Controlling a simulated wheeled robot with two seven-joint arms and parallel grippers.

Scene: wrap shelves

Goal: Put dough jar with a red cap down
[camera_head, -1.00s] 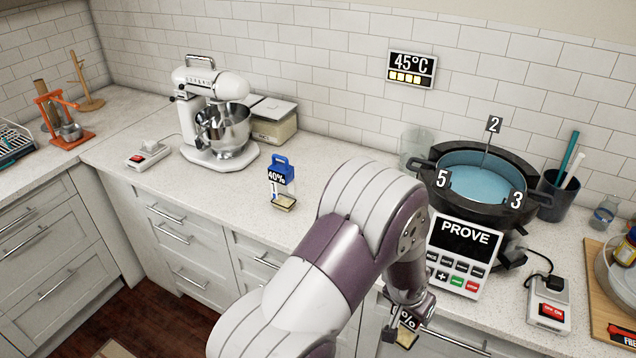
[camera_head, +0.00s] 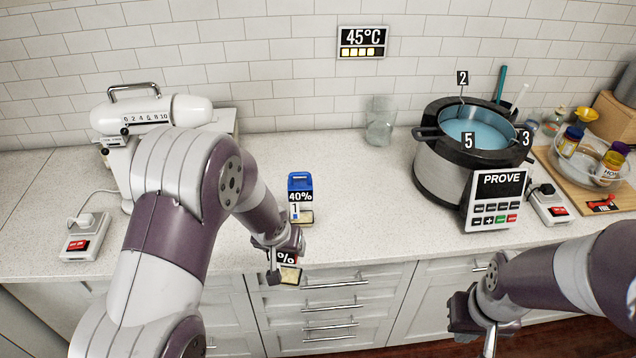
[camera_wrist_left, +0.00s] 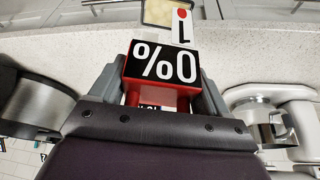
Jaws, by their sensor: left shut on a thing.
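My left gripper (camera_head: 284,262) is shut on the dough jar with a red cap (camera_head: 290,275). In the left wrist view the red cap with its black "0%" label (camera_wrist_left: 165,63) sits between the fingers, and a white tag with a red dot stands beyond it. Pale dough shows in the jar. In the head view the jar overlaps the drawer fronts just below the counter's front edge. The gripper hides part of it. My right gripper (camera_head: 470,318) is low at the right, before the drawers; its jaws are unclear.
A blue-capped "40%" jar (camera_head: 300,196) stands on the counter (camera_head: 345,210) just behind the held jar. A cooker marked PROVE (camera_head: 442,160) is to the right. A mixer (camera_head: 165,108) is left, partly behind my left arm. The counter between blue-capped jar and cooker is clear.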

